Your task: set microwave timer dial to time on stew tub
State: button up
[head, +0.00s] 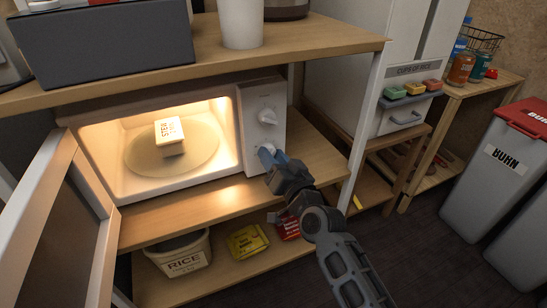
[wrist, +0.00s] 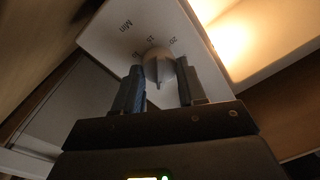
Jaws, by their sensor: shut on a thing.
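The white microwave (head: 263,98) stands on the middle shelf with its door (head: 75,240) swung open and its inside lit. The stew tub (head: 169,131), small and pale, sits on the round turntable inside; its label is upside down and too small to read a time. My gripper (head: 269,156) is at the lower dial on the control panel, mostly covering it. In the wrist view, the fingers are shut on either side of the grey timer dial (wrist: 157,64), beside the marks "Min", "15" and "20". An upper knob (head: 268,116) is free.
Shelf boards lie above and below the microwave, with a dark box (head: 110,42) and a white container (head: 241,22) above. A rice bin (head: 180,257) and yellow packet (head: 247,241) are below. Grey bins (head: 500,165) stand at right; dark floor lies open before them.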

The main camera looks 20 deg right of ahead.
jog(key=shift+m, duration=0.9)
jog(key=o, duration=1.1)
jog(key=shift+c, duration=0.2)
jog(key=s, duration=0.7)
jog(key=shift+s+d+f+b, duration=0.2)
jog(key=shift+s+f+b, duration=0.05)
jog(key=shift+s+b, duration=0.15)
